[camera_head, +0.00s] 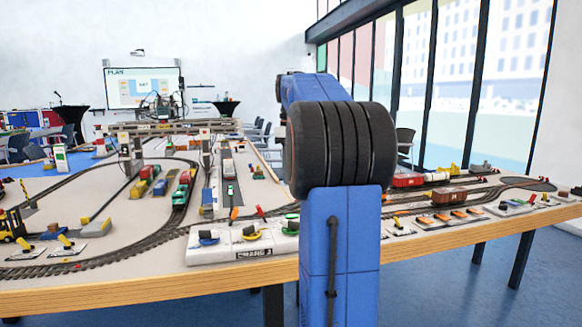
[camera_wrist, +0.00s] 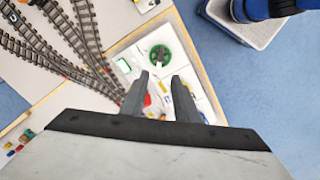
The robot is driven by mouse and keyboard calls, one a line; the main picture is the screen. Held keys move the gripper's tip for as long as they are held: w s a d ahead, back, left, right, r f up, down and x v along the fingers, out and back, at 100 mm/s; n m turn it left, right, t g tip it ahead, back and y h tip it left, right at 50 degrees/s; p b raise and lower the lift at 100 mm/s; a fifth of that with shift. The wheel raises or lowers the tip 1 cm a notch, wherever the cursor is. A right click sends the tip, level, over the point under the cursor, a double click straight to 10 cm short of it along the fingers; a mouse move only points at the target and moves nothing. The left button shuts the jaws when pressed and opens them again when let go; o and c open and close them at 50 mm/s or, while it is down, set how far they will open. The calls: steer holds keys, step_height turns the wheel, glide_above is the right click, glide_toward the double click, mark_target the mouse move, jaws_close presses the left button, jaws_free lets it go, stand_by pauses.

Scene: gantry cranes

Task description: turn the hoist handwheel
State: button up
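A white control panel (camera_head: 245,250) marked "CRANE 2" sits at the table's front edge. It carries a blue handwheel (camera_head: 208,238), a yellow handwheel (camera_head: 251,234) and a green handwheel (camera_head: 291,226). I cannot read which one is the hoist handwheel. In the wrist view a green handwheel (camera_wrist: 161,55) with a dark centre lies just beyond my fingertips. My gripper (camera_wrist: 160,76) is open, with nothing held between its two dark fingers. Small red and yellow parts show between and beside the fingers. My gripper is hidden behind my blue arm in the head view.
Model tracks (camera_head: 140,245) with trains cover the table. A toy forklift (camera_head: 12,226) is at the far left, and a brown wagon (camera_head: 449,196) is at the right. Open blue floor (camera_wrist: 265,95) lies beyond the table edge.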

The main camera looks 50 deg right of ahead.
steer(key=shift+r, duration=1.05)
stand_by(0.4)
